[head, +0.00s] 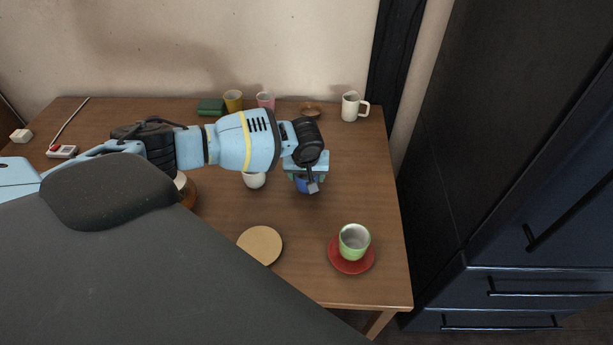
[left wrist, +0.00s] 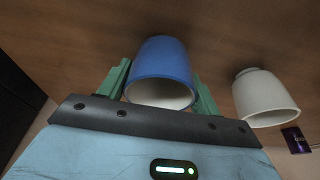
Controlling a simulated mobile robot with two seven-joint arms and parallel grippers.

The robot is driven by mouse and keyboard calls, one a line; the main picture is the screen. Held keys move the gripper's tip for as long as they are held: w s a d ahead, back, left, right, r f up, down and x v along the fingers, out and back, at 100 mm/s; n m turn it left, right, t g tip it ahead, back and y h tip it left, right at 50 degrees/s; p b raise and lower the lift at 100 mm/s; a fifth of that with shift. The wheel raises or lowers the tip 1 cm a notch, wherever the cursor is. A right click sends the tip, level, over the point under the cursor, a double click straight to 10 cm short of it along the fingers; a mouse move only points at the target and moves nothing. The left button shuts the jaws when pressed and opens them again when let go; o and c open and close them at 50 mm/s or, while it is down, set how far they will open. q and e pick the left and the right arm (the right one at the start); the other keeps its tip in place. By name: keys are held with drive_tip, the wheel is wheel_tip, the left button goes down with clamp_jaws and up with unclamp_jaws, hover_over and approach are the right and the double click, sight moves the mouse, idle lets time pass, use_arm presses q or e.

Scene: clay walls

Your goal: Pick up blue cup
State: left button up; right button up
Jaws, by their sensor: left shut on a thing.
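The blue cup (left wrist: 162,66) has a white inside and sits between the two green fingers of my left gripper (left wrist: 160,90) in the left wrist view. In the head view the blue cup (head: 305,186) is mostly hidden under my left gripper (head: 307,180), above the wooden table (head: 225,220). The left gripper is shut on the cup. I cannot tell whether the cup touches the table. My right gripper is not in view.
A white cup (head: 254,181) stands close to the left of the blue cup. A green cup (head: 354,243) sits on a red saucer (head: 351,266) at the front right. A round tan coaster (head: 260,245) lies in front. A white mug (head: 352,107) and several items line the back.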

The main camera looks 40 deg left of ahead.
use_arm(q)
drive_tip(key=shift+r, duration=0.5)
wheel_tip(320, 180, up, 3)
drive_tip(key=shift+f, duration=0.15)
drive_tip(key=s+d+p, duration=0.1)
drive_tip(key=s+d, duration=0.3)
drive_tip(key=s, duration=0.3)
drive_tip(key=s+d+r+p, duration=0.1)
drive_tip(key=s+d, duration=0.2)
drive_tip(key=s, duration=0.4)
drive_tip(key=shift+d+p, duration=0.35)
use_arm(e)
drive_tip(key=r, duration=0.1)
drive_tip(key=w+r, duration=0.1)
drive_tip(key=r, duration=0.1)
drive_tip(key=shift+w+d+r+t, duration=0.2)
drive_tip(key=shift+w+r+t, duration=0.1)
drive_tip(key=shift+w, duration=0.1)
